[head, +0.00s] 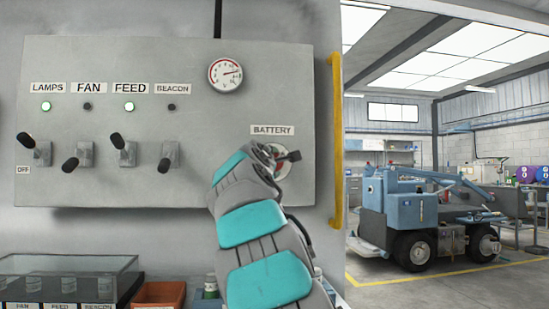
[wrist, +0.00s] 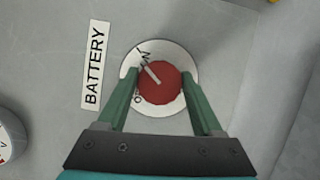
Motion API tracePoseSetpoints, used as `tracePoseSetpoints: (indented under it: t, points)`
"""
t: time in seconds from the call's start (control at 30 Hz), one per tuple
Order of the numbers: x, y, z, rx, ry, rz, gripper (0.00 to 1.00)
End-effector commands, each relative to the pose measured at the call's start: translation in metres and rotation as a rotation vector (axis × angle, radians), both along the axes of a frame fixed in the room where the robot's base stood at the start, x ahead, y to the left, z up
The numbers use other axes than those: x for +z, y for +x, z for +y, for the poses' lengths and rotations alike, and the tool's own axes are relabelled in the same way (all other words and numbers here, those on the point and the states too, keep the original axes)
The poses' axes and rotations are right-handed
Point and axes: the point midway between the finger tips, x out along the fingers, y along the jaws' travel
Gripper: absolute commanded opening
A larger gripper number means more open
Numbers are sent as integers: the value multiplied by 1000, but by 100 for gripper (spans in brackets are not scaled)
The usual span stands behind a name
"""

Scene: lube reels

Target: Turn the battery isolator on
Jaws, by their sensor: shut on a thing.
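The battery isolator is a red round knob (wrist: 161,84) with a white pointer bar, on a white dial plate (wrist: 186,62) under the BATTERY label (wrist: 94,66). In the wrist view the pointer bar points up and left, close to the "ON" lettering. The other lettering, starting with "O", is partly hidden by a finger. My gripper (wrist: 160,88) has its two green fingers on either side of the knob, shut on it. In the head view my gripper (head: 278,158) is at the panel below the BATTERY label and covers much of the dial.
The grey panel (head: 215,150) carries several lever switches, a round gauge (head: 225,74) and lamps; the LAMPS and FEED lamps are lit green. A yellow rail (head: 337,140) stands right of the panel. A clear-sided case (head: 68,265) and orange bin (head: 160,294) are below.

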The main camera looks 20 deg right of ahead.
Motion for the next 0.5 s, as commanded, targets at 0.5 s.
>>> tracePoseSetpoints:
  t: [0.5]
  points:
    - [-1, 0, 0, 0, 126, -34, 12]
